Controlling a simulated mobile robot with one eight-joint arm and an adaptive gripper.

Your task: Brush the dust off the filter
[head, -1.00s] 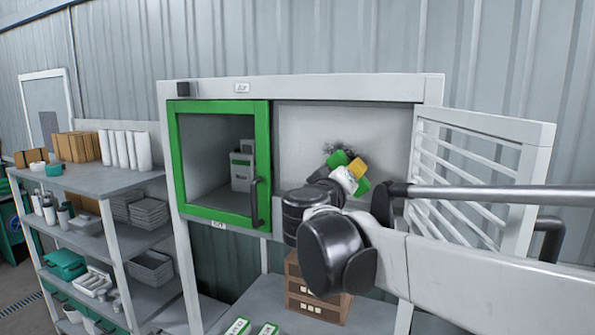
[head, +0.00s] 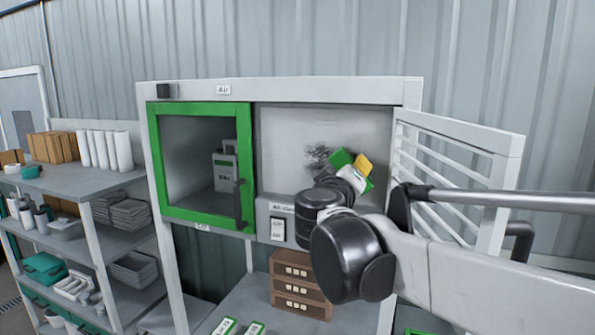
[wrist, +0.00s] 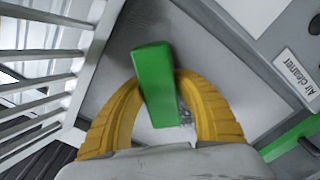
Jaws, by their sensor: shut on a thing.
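The filter (head: 290,125) is a pale flat panel in the right bay of the white cabinet. A dark patch of dust (head: 319,153) with streaks shows on it, left of my gripper. My gripper (head: 357,168), with yellow fingers, is shut on a green block-shaped brush (head: 341,160) in front of the filter's right half. In the wrist view the brush (wrist: 155,75) stands between the two curved fingers, with the filter (wrist: 205,75) behind it. A little dark dust shows beside the brush's lower end. The brush's bristles are hidden, so I cannot tell whether it touches the filter.
A white slatted door (head: 455,180) stands open right of the filter. A green-framed door (head: 200,222) with a dark handle is on the left bay. An "Air cleaner" label (wrist: 299,74) is on the cabinet. Wooden drawers (head: 299,285) stand below; shelves (head: 75,180) at left.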

